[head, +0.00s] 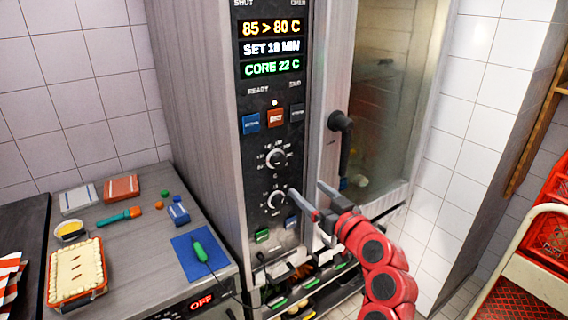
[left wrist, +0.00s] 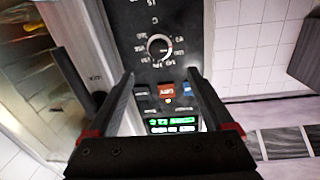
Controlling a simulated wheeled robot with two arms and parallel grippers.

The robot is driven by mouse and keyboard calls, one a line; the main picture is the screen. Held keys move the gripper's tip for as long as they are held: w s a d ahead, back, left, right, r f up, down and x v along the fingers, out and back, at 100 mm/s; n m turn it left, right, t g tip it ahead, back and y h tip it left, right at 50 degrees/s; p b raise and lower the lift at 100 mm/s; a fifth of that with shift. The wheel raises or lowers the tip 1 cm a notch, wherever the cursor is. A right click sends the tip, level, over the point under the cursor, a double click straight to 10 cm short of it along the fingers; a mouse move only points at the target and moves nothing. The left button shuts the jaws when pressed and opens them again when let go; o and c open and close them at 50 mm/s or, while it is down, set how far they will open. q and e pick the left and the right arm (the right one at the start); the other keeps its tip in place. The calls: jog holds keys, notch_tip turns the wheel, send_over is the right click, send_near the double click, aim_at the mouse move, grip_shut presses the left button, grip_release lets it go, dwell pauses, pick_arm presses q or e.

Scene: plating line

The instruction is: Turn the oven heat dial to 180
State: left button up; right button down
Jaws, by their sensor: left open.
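The oven's black control panel has two round dials. The upper dial (head: 276,157) sits just below the coloured buttons, and a letter C seems to stand by it. It also shows in the left wrist view (left wrist: 160,48), which is turned upside down. Its small numbers are too blurred for an exact setting. The lower dial (head: 277,199) is partly beside my finger. The display (head: 271,46) reads 85 > 80 C on its top line. My left gripper (head: 307,190) is open and empty, just right of the lower dial in the head view. My right gripper is not in view.
A dark door handle (head: 343,135) stands close behind my left gripper. A red button (head: 275,118) and a blue button (head: 251,123) lie above the dials. A counter at left holds a pie (head: 76,272) and a blue mat (head: 202,252).

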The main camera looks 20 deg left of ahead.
aim_at(280, 163)
pick_arm(q)
jog(key=p+x, duration=0.5)
jog(key=x, duration=0.8)
jog(key=shift+r, duration=0.15)
jog(key=shift+w+a, duration=0.4)
jog(key=shift+w, duration=0.05)
grip_shut()
jog(key=shift+m, duration=0.3)
